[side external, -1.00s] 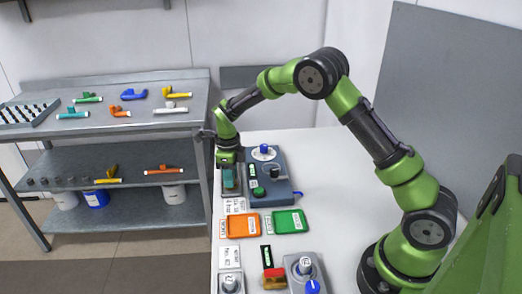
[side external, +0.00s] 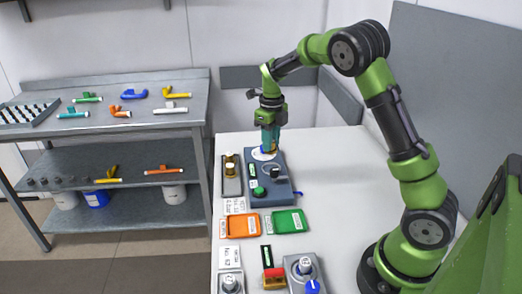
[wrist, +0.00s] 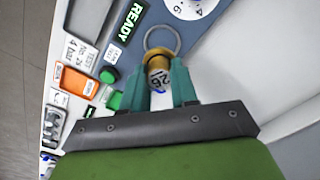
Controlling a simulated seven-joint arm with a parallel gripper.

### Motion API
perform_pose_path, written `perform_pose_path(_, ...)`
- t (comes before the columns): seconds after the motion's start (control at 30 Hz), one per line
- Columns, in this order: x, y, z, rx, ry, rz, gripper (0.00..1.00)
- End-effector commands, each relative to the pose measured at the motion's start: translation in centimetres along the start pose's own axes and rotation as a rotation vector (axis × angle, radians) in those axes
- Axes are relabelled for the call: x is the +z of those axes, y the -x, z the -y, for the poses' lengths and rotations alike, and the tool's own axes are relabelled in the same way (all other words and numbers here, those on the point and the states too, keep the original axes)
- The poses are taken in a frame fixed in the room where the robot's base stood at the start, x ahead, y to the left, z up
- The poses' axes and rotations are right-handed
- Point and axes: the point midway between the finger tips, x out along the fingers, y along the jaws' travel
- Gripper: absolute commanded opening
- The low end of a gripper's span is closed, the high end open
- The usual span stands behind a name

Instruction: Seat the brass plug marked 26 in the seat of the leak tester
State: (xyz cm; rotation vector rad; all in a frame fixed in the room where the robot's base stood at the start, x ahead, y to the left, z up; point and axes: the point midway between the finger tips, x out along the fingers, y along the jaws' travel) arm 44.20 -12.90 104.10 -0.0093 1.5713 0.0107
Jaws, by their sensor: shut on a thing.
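The brass plug marked 26 (wrist: 158,74) is between the two teal fingers of my gripper (wrist: 162,96), which is shut on it; the number faces the wrist camera. In the side view my gripper (side external: 270,148) is over the back part of the blue-grey leak tester (side external: 284,190), and the plug cannot be made out there. In the wrist view a pale ring (wrist: 162,29) on the tester lies just beyond the plug. I cannot tell the height of the plug above the tester.
A grey tray (side external: 231,190) with a brass piece stands left of the tester. The tester has a READY display (wrist: 128,20), a green button (wrist: 109,75) and a white dial (side external: 257,156). Orange (side external: 239,226) and green (side external: 288,222) trays lie in front. The bench right of the tester is clear.

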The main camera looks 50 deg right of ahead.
Motion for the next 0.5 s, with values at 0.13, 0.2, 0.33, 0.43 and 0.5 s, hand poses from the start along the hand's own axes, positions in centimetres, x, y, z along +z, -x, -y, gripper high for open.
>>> perform_pose_path(0.13, -0.2, -0.6, 0.4, 0.000, -0.018, 0.000, 0.00)
perform_pose_path(0.2, -0.2, -1.2, 0.4, 0.000, -0.017, 0.000, 0.00)
perform_pose_path(0.33, -0.2, -2.4, 0.4, 0.000, -0.017, 0.001, 0.00)
perform_pose_path(0.43, -0.2, -3.4, 0.3, -0.001, -0.015, 0.000, 0.00)
perform_pose_path(0.5, -0.2, -4.0, 0.3, 0.000, -0.015, 0.001, 0.00)
